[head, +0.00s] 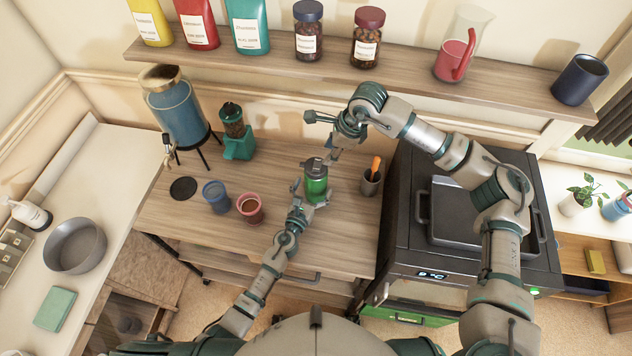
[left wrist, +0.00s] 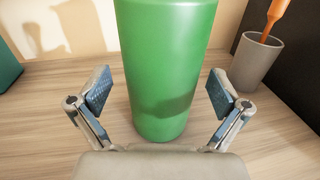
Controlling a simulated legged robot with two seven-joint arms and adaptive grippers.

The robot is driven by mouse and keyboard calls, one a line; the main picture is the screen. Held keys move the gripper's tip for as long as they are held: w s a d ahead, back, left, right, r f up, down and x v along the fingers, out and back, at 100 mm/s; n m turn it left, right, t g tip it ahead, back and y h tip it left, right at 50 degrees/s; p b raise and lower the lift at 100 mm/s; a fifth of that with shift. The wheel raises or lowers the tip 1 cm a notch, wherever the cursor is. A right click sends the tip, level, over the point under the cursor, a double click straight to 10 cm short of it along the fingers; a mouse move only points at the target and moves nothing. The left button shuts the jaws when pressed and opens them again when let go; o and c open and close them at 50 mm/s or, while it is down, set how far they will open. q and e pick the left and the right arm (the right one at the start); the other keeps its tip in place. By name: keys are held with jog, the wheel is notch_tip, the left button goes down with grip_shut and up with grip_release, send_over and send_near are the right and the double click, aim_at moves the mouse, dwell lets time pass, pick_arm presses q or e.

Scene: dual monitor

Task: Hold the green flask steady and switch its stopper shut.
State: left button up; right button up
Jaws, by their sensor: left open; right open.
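The green flask (head: 316,186) stands upright on the wooden table, with a dark stopper (head: 314,166) on top. In the left wrist view the flask's green body (left wrist: 168,70) fills the middle; its top is out of frame. My left gripper (head: 311,198) is open, its fingers on either side of the flask's lower body. In the left wrist view a gap shows between the flask and the pads of my left gripper (left wrist: 160,95). My right gripper (head: 327,143) is open, above and behind the flask near the stopper; whether it touches the stopper I cannot tell.
A grey cup (head: 369,184) with an orange-handled tool stands right of the flask. A pink cup (head: 250,208), a blue cup (head: 217,196) and a teal grinder (head: 238,147) stand to the left. A black machine (head: 465,215) borders the table's right. A shelf (head: 400,84) runs above.

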pick_arm(q)
jog(key=shift+x, duration=0.95)
jog(key=shift+s+d+f, duration=0.1)
jog(key=shift+d, duration=0.05)
